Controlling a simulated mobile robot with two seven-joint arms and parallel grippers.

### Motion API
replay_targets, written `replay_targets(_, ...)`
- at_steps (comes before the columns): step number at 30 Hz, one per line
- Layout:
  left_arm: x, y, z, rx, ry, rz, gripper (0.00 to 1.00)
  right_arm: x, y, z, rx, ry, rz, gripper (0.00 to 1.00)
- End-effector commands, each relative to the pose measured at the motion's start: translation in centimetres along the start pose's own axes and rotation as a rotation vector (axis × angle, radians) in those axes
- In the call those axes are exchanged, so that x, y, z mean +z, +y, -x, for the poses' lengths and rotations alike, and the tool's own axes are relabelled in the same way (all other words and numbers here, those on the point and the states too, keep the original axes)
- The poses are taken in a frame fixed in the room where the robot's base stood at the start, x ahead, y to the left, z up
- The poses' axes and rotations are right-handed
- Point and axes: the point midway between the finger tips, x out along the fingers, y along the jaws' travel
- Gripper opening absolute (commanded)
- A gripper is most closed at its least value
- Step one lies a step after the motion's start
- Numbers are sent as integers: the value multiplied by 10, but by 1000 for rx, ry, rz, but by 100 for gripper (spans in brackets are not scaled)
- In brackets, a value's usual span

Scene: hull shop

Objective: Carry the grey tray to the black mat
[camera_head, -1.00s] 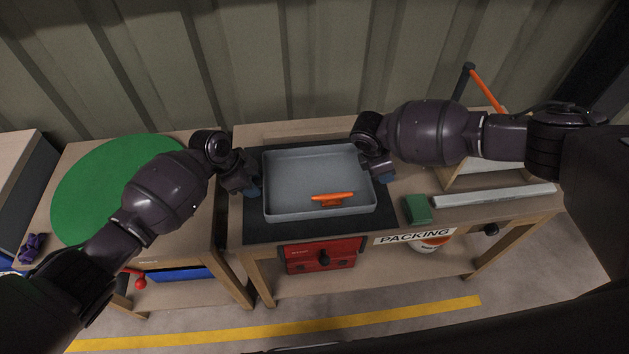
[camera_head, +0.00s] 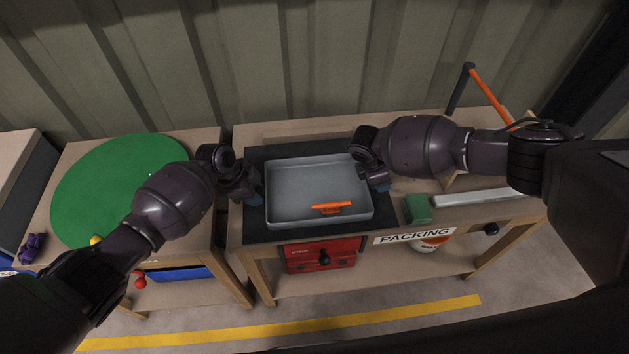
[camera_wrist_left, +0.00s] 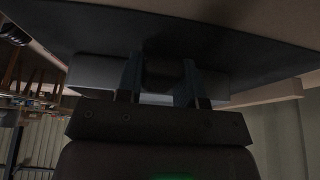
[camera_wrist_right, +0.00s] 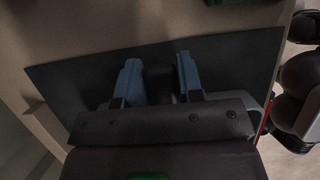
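The grey tray (camera_head: 300,185) rests on the black mat (camera_head: 275,236), with a dark border of mat showing around it. An orange cleat-shaped piece (camera_head: 332,208) lies inside, near the front wall. My left gripper (camera_head: 255,197) is beside the tray's left wall; in the left wrist view its blue fingers (camera_wrist_left: 158,80) are spread, with the grey tray wall (camera_wrist_left: 95,72) behind them. My right gripper (camera_head: 380,185) is just beyond the tray's right wall; in the right wrist view its fingers (camera_wrist_right: 157,80) are spread and empty over the mat (camera_wrist_right: 225,60).
A round green mat (camera_head: 110,185) covers the left table. A green block (camera_head: 417,208) and a pale bar (camera_head: 470,198) lie right of the black mat. A black-and-orange frame (camera_head: 485,90) stands at the back right. A red drawer (camera_head: 305,258) is below the mat.

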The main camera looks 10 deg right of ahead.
Motion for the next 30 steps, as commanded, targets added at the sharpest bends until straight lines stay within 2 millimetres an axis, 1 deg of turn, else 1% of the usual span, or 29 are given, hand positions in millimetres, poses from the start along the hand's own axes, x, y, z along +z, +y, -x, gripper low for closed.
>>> replay_targets(1, -1, 0, 0, 0, 1, -1, 42, 0, 0, 1, 1, 2, 0, 42)
replay_targets(4, -1, 0, 1, 0, 1, -1, 57, 0, 0, 1, 1, 1, 0, 57)
replay_targets(5, -1, 0, 1, 0, 0, -1, 59, 0, 0, 1, 0, 1, 0, 59)
replay_targets(20, 0, 0, 2, 0, 0, 0, 59, 0, 0, 1, 0, 0, 0, 59)
replay_targets(23, 0, -1, 8, -1, 1, -1, 59, 0, 0, 1, 0, 0, 0, 59)
replay_targets(26, 0, -1, 20, -3, 0, 0, 59, 0, 0, 1, 0, 0, 0, 59)
replay_targets(30, 1, -1, 45, -3, -1, -1, 59, 0, 0, 1, 0, 0, 0, 59)
